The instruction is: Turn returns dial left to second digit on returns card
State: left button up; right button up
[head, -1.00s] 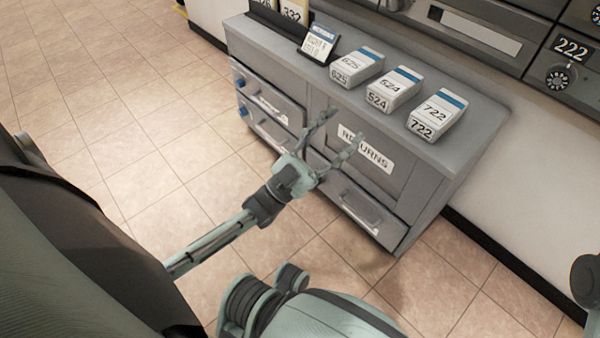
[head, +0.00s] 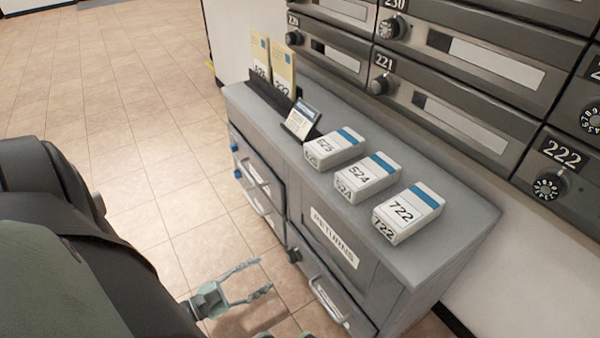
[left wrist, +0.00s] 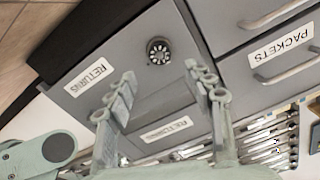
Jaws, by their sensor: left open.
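The returns dial (left wrist: 159,50) is a round black dial with white marks, on the grey cabinet front beside a RETURNS label in the left wrist view. In the head view the dial (head: 294,255) is a small dark knob at the left edge of the returns section; its digits cannot be read. A small card (head: 301,119) stands in a black holder on the cabinet top, its text too small to read. My left gripper (head: 264,277) is open and empty in front of the cabinet. In the left wrist view its fingers (left wrist: 160,76) are spread, with the dial between and beyond their tips.
White boxes marked 625 (head: 335,148), 524 (head: 367,178) and 722 (head: 408,212) sit on the cabinet top (head: 455,235). Drawers with protruding handles (head: 257,182) are at the left front. Mailboxes with dials (head: 549,187) line the wall. The tiled floor (head: 150,110) at left is clear.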

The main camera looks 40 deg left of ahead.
aim_at(289, 258)
pick_arm(q)
jog(key=shift+x, duration=4)
jog(key=shift+f, duration=0.1)
jog(key=c, duration=1.2)
